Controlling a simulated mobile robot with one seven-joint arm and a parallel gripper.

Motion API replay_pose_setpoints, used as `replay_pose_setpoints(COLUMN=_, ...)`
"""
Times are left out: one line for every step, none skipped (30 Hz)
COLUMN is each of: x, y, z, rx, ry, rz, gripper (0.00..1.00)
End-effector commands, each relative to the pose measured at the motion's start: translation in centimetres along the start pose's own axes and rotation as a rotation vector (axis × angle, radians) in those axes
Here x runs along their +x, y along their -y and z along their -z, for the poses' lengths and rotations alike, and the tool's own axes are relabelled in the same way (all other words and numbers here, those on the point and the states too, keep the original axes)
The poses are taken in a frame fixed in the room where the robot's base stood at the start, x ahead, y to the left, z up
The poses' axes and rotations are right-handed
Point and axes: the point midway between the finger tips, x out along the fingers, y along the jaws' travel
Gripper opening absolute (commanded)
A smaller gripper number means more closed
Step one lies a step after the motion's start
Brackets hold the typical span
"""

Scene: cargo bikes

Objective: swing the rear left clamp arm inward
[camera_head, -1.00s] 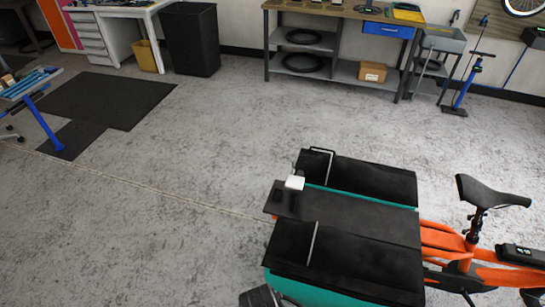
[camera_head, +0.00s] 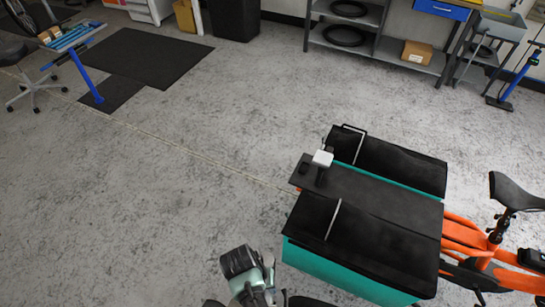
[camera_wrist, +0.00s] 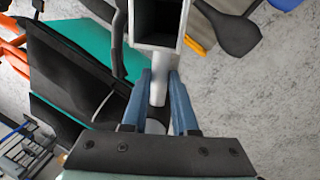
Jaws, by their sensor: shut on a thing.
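My gripper (camera_wrist: 160,105) shows in the wrist view with its two blue-grey fingers on either side of a pale bar (camera_wrist: 159,86), shut on it. The bar runs down from a pale square tube with a dark hollow end (camera_wrist: 160,45). I cannot tell from the frames whether this bar is the rear left clamp arm. In the head view part of my arm shows at the bottom, left of the cargo bike's teal box (camera_head: 345,272); the fingertips are not clear there. Two thin pale rods lie over the black covers, a near one (camera_head: 333,220) and a far one (camera_head: 359,147).
The orange frame (camera_head: 470,236) and black saddle (camera_head: 512,190) are at right. Open floor lies left of the bike. A shelf bench (camera_head: 375,45) stands behind.

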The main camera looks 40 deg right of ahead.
Motion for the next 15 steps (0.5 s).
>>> replay_pose_setpoints(x=-0.1, y=0.5, z=0.2, rx=0.042, ry=0.007, rz=0.002, gripper=0.00)
replay_pose_setpoints(x=-0.1, y=0.6, z=0.2, rx=0.069, ry=0.012, rz=0.003, gripper=0.00)
replay_pose_setpoints(x=-0.1, y=0.9, z=0.2, rx=0.104, ry=0.020, rz=0.003, gripper=0.00)
replay_pose_setpoints(x=-0.2, y=1.1, z=0.2, rx=0.131, ry=0.025, rz=0.003, gripper=0.00)
replay_pose_setpoints(x=-0.2, y=1.2, z=0.3, rx=0.157, ry=0.030, rz=0.003, gripper=0.00)
replay_pose_setpoints(x=-0.2, y=1.4, z=0.3, rx=0.190, ry=0.037, rz=0.004, gripper=0.00)
replay_pose_setpoints(x=-0.3, y=1.6, z=0.4, rx=0.215, ry=0.041, rz=0.004, gripper=0.00)
replay_pose_setpoints(x=-0.3, y=1.7, z=0.4, rx=0.238, ry=0.046, rz=0.004, gripper=0.00)
replay_pose_setpoints(x=-0.3, y=1.9, z=0.5, rx=0.267, ry=0.052, rz=0.003, gripper=0.00)
replay_pose_setpoints(x=-0.4, y=2.0, z=0.5, rx=0.287, ry=0.056, rz=0.003, gripper=0.00)
replay_pose_setpoints(x=-0.4, y=2.1, z=0.6, rx=0.308, ry=0.060, rz=0.003, gripper=0.00)
replay_pose_setpoints(x=-0.4, y=2.2, z=0.6, rx=0.334, ry=0.065, rz=0.003, gripper=0.00)
replay_pose_setpoints(x=-0.4, y=2.4, z=0.7, rx=0.351, ry=0.068, rz=0.003, gripper=0.00)
replay_pose_setpoints(x=-0.5, y=2.4, z=0.8, rx=0.368, ry=0.071, rz=0.003, gripper=0.00)
replay_pose_setpoints(x=-0.5, y=2.5, z=0.8, rx=0.389, ry=0.075, rz=0.003, gripper=0.00)
